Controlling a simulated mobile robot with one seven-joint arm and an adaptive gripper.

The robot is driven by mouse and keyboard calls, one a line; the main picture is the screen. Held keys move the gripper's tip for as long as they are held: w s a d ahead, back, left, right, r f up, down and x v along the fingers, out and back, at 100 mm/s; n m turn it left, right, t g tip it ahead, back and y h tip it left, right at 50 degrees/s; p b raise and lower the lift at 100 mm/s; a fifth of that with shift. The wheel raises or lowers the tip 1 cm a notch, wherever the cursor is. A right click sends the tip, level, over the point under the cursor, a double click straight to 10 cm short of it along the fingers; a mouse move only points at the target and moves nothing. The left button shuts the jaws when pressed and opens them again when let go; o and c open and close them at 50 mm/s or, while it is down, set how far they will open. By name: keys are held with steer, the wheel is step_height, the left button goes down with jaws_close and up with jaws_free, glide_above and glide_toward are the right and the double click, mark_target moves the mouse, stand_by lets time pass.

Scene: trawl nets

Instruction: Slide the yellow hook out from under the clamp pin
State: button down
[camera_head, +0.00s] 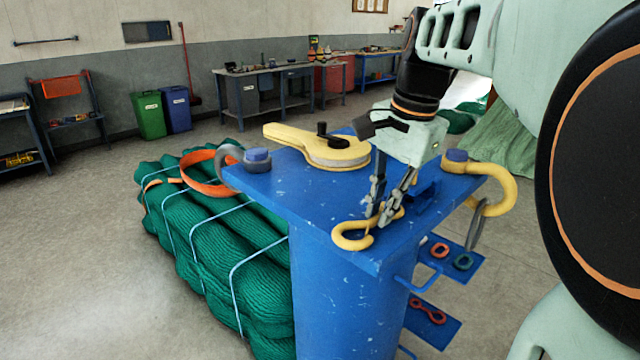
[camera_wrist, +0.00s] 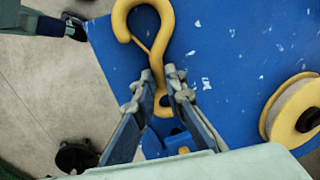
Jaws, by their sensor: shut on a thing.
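The yellow hook (camera_head: 352,240) lies at the near edge of the blue table top (camera_head: 300,195). In the wrist view the hook (camera_wrist: 160,35) points its open curve away from my gripper, and its eye end is between my fingers. My gripper (camera_head: 380,210) points down and is shut on the hook's shank; the wrist view also shows the gripper (camera_wrist: 162,84). A small blue raised fitting (camera_head: 426,196) stands just right of my gripper, and a blue part (camera_wrist: 178,142) shows behind the hook's eye. I cannot make out the clamp pin; my fingers and wrist hide part of that area.
A yellow pulley block (camera_head: 310,148) with a black knob lies at the back of the top. Green net bundles (camera_head: 215,240) lie left below. The near left top is clear.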

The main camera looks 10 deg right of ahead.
mark_target(391, 229)
steer(key=c, duration=1.9)
jaws_free()
step_height(391, 229, up, 12)
steer(key=s+d, duration=0.1)
steer(key=s, duration=0.1)
steer(key=shift+d, duration=0.2)
steer(key=shift+w, duration=0.1)
